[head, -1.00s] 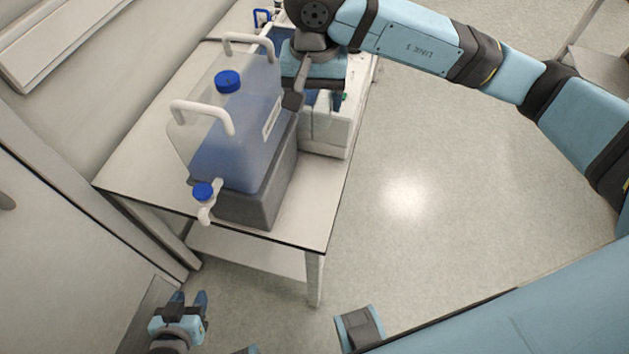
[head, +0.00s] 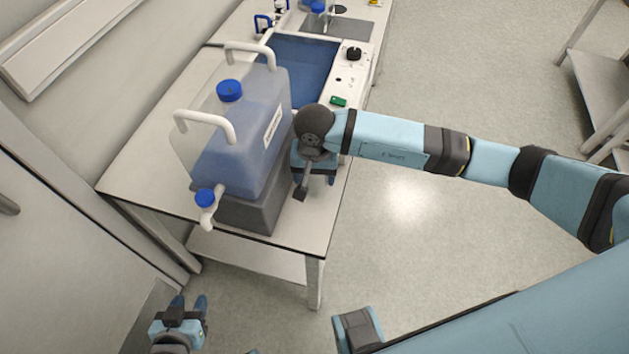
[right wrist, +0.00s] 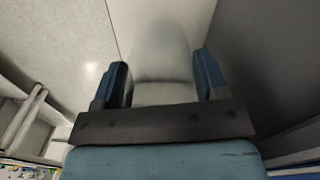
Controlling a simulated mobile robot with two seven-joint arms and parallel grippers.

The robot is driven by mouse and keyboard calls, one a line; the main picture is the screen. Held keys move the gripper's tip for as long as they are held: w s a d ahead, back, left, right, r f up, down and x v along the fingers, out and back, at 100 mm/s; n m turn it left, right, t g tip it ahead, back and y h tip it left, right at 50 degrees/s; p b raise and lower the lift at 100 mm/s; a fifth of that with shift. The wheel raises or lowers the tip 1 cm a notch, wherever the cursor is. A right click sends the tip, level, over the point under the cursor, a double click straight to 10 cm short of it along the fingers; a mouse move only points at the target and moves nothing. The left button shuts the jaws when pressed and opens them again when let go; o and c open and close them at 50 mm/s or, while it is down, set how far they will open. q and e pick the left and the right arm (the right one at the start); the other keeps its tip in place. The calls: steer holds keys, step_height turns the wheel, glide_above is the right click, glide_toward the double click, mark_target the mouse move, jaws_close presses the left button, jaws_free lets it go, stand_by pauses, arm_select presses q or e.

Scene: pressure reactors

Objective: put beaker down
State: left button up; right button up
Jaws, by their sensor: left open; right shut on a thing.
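The beaker (right wrist: 162,50) is a pale, translucent, rounded shape in the right wrist view, between the two blue fingers of my right gripper (right wrist: 162,78). In the head view my right gripper (head: 318,180) is over the bench's right edge strip, just right of the grey block under the carboy. The gripper and wrist hide the beaker there. I cannot tell whether the beaker's base touches the bench top (head: 305,228). My left gripper (head: 187,303) is open and empty at the lower left, in front of the bench and below its top.
A large carboy (head: 240,130) with white handles and blue caps stands on a grey block (head: 250,215). Behind the right gripper is a white device with a blue basin (head: 303,70) and a black knob (head: 353,54). A narrow strip of bench right of the block is clear.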

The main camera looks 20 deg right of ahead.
steer(key=shift+f, duration=1.8)
steer(key=shift+f, duration=0.2)
steer(key=o, duration=0.7)
steer(key=shift+c, duration=0.2)
step_height(320, 180, up, 12)
steer(key=shift+r+b, duration=0.25)
steer(key=shift+b, duration=0.2)
steer(key=shift+s, duration=0.1)
